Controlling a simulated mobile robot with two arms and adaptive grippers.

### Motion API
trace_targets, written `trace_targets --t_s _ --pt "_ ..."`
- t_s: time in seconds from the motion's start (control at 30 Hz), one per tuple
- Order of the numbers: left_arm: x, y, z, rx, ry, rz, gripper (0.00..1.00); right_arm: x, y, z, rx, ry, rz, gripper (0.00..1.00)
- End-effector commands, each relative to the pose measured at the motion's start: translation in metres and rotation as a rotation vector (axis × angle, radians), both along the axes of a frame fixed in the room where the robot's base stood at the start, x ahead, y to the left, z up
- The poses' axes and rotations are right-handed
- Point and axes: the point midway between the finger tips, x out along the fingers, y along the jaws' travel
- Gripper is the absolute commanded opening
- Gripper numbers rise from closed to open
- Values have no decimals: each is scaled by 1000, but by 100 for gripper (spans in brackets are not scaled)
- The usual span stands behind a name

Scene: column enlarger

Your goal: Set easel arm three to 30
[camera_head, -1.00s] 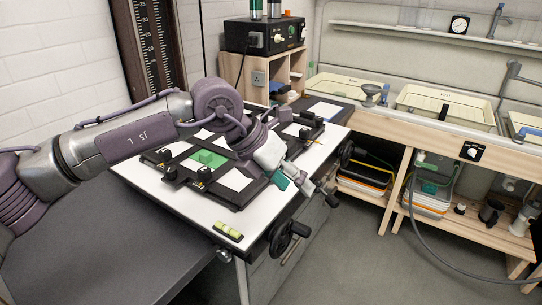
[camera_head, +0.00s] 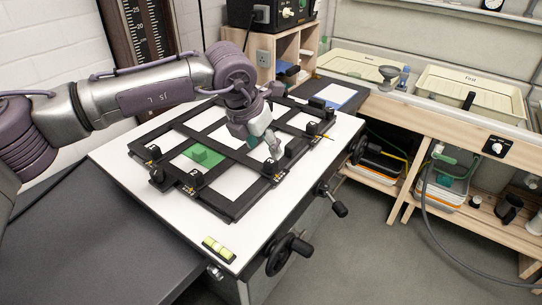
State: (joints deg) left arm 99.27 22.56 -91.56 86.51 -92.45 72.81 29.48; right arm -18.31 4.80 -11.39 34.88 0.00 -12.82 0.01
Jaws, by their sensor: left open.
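The black easel (camera_head: 230,208) lies on the white baseboard (camera_head: 125,170), its bars crossing over white paper. Black blocks with small markings sit on its bars, one at the near edge (camera_head: 195,178) and one at the left (camera_head: 153,152). The markings are too small for me to tell which arm is three or its setting. My left gripper (camera_head: 268,146) is open, pointing down over the right part of the easel, beside a black block (camera_head: 291,149). I cannot tell whether it touches anything. My right gripper is not in view.
A green piece (camera_head: 203,155) lies inside the easel. A yellow-green level (camera_head: 219,248) lies at the baseboard's front. Black hand cranks (camera_head: 288,252) stick out at the right edge. A dark column with a scale (camera_head: 138,35) stands behind. The baseboard's near part is mostly clear.

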Motion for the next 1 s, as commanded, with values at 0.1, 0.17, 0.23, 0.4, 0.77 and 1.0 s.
trace_targets --t_s 0.1,0.17,0.23,0.4,0.77,1.0 --pt "7 -6 -22 0 4 -1 56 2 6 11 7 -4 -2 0" --pt "11 -9 -33 0 4 -1 56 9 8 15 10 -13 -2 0" --pt "15 -11 -44 0 2 0 56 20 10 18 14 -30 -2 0" --pt "21 -16 -63 0 0 -1 56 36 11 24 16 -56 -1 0" --pt "24 -17 -70 0 -1 -1 56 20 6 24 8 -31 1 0" --pt "24 -17 -70 0 -1 -1 23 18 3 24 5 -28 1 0"
